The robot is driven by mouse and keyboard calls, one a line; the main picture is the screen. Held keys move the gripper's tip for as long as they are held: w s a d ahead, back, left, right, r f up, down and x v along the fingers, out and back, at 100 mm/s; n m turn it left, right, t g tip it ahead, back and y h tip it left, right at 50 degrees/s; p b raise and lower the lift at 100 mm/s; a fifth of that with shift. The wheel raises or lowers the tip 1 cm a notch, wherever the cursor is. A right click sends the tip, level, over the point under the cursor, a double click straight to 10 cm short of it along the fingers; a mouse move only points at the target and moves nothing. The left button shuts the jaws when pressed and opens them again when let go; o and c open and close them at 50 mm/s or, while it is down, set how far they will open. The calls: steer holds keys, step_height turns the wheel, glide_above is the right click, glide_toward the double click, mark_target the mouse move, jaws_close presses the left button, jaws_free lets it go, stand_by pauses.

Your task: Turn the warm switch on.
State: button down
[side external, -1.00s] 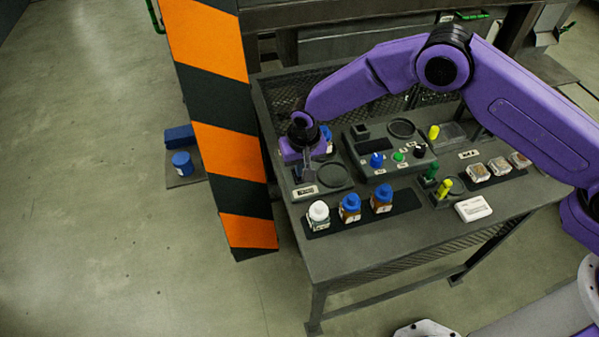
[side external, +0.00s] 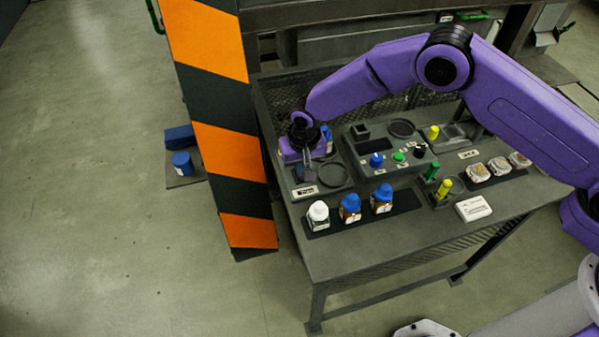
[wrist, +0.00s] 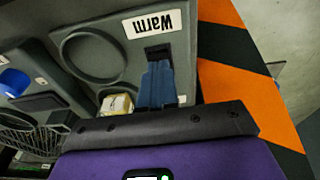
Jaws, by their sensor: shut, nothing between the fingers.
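The white "Warm" label (wrist: 151,22) shows upside down at the top of the wrist view, on a grey panel with a round dish. It also shows at the table's left front in the side view (side external: 305,192). The dark warm switch (wrist: 158,52) is just below the label in the wrist view. My gripper (wrist: 158,68) is shut and empty, its blue-grey fingertips right at the switch and partly hiding it. I cannot tell whether they touch it, or which way the switch is set. In the side view my gripper (side external: 310,178) is low over the same panel.
An orange and black striped post (side external: 216,110) stands close left of the table. A row of bottles (side external: 350,208) stands in front of the panel. A control box with coloured knobs (side external: 385,150) is to its right. A blue-capped bottle (side external: 327,135) is behind my gripper.

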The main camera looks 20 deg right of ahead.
steer(key=shift+f, duration=0.85)
stand_by(0.7)
steer(key=shift+r, duration=3.55)
